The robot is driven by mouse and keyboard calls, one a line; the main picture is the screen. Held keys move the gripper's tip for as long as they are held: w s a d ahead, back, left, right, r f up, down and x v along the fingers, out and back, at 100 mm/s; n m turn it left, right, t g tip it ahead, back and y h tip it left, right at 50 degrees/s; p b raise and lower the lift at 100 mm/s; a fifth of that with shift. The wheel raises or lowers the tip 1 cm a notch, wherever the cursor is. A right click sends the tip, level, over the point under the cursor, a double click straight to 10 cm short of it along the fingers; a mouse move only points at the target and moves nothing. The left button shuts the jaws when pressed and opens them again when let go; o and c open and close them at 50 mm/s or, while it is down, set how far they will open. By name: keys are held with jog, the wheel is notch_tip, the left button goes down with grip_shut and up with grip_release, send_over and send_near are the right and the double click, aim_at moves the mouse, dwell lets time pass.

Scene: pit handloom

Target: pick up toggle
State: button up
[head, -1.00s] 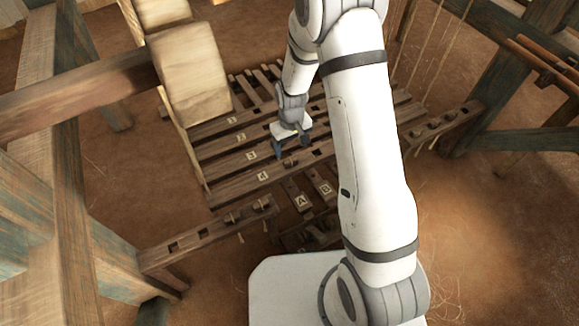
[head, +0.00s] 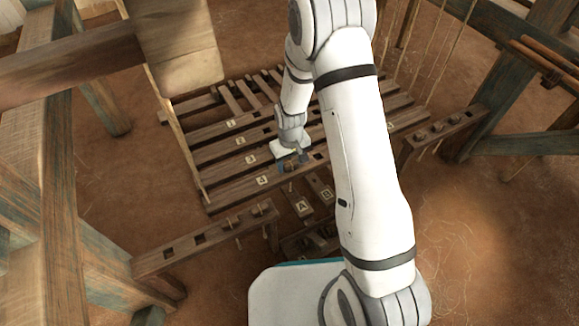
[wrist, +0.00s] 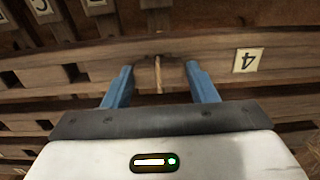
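The toggle is a small, thin wooden piece (wrist: 158,75) at a dark slot in the bar labelled 4. In the wrist view it stands between my two blue fingers, with a gap on each side. My gripper (wrist: 159,80) is open, its fingertips near the bar's face. In the head view my gripper (head: 291,165) is low over the bar labelled 4 (head: 237,191), and the fingers partly hide the toggle. I cannot tell how far the toggle reaches into the slot.
Parallel slotted bars numbered 1 to 4 lie under and behind my gripper. Treadles tagged A (head: 304,206) and B (head: 327,194) lie in front. A pegged rail (head: 205,238) stands at the left, another (head: 445,132) at the right. Cords (head: 432,55) hang at the right.

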jog(key=c, duration=0.6)
jog(key=shift+r, duration=0.15)
